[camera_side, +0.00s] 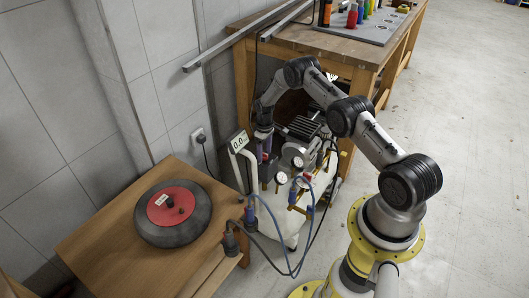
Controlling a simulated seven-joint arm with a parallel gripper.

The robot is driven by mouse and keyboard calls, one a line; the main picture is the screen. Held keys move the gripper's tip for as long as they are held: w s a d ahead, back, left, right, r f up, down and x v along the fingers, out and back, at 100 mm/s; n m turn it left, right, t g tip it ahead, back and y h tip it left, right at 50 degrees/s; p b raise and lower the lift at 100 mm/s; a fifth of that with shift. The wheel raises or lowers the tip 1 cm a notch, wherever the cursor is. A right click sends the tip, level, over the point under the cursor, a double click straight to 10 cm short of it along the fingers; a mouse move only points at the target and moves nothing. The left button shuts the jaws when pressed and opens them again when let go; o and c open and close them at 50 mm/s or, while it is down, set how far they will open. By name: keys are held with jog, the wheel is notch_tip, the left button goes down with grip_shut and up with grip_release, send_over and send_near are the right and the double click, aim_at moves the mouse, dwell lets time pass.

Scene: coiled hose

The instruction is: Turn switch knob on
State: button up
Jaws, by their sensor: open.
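A white air compressor (265,207) stands on the floor between two wooden tables. It carries round pressure gauges (298,161) and a small display (238,142) reading 0.0. My gripper (264,153) points down at the upper left of the compressor, beside the display. Its jaws are open and very small in this view. The switch knob cannot be made out clearly; my gripper and the compressor's parts crowd that spot. I cannot tell whether my fingers touch anything.
A black wheel with a red hub (157,228) lies on the low wooden table (100,248). Blue and dark hoses (291,270) loop in front of the compressor. A workbench (330,45) stands behind my arm. A wall outlet (199,136) has a plugged-in cable.

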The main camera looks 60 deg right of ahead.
grip_shut()
jog(key=shift+m, duration=0.3)
jog(key=m, duration=0.3)
jog(key=shift+m, duration=0.4)
jog(key=m, duration=1.3)
jog(key=shift+m, duration=0.4)
